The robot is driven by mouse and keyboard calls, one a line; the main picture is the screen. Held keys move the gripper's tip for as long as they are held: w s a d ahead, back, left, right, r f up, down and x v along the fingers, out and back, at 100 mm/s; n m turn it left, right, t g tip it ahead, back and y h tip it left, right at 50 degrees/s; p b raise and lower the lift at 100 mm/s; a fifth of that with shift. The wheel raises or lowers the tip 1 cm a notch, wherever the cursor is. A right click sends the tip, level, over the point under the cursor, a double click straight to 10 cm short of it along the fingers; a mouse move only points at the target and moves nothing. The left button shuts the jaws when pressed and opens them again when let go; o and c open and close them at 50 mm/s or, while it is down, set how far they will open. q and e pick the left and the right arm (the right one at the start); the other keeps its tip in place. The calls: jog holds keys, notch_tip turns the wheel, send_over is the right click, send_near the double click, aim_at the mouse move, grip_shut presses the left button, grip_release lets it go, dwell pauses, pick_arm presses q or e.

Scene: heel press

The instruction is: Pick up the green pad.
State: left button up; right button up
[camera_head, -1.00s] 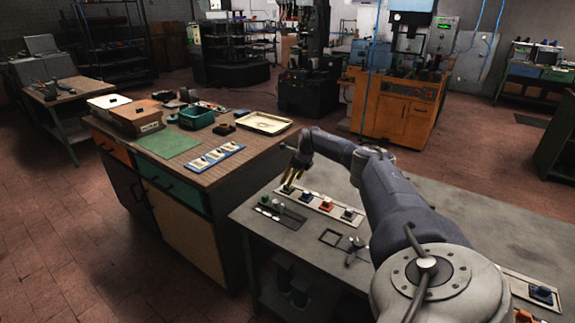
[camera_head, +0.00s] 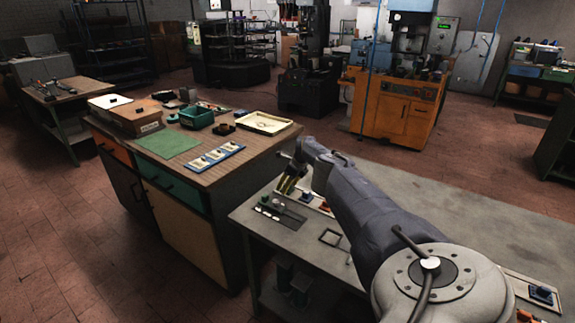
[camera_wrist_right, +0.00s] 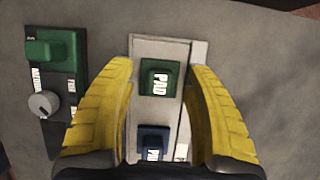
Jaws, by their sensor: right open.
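The green pad (camera_wrist_right: 160,78), a small block with a "PAD" label, sits upright on a pale strip (camera_wrist_right: 145,48) in the right wrist view. The yellow fingers of my right gripper (camera_wrist_right: 163,85) are open, one on each side of it, with a gap to the pad on both sides. In the head view my right gripper (camera_head: 288,182) points down over the far left end of the strip and largely hides the pad there. My left gripper is not in view.
A blue pad (camera_wrist_right: 153,142) sits on the same strip near the gripper's palm. A dark plate with a green block (camera_wrist_right: 52,48) and a grey knob (camera_wrist_right: 43,103) lies to the left. A red block (camera_head: 325,207) sits farther along the strip. The grey table (camera_head: 440,195) is clear beyond.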

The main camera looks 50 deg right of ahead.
jog(key=shift+c, duration=0.2)
jog(key=c, duration=1.1)
grip_shut()
jog(key=shift+r, duration=0.1)
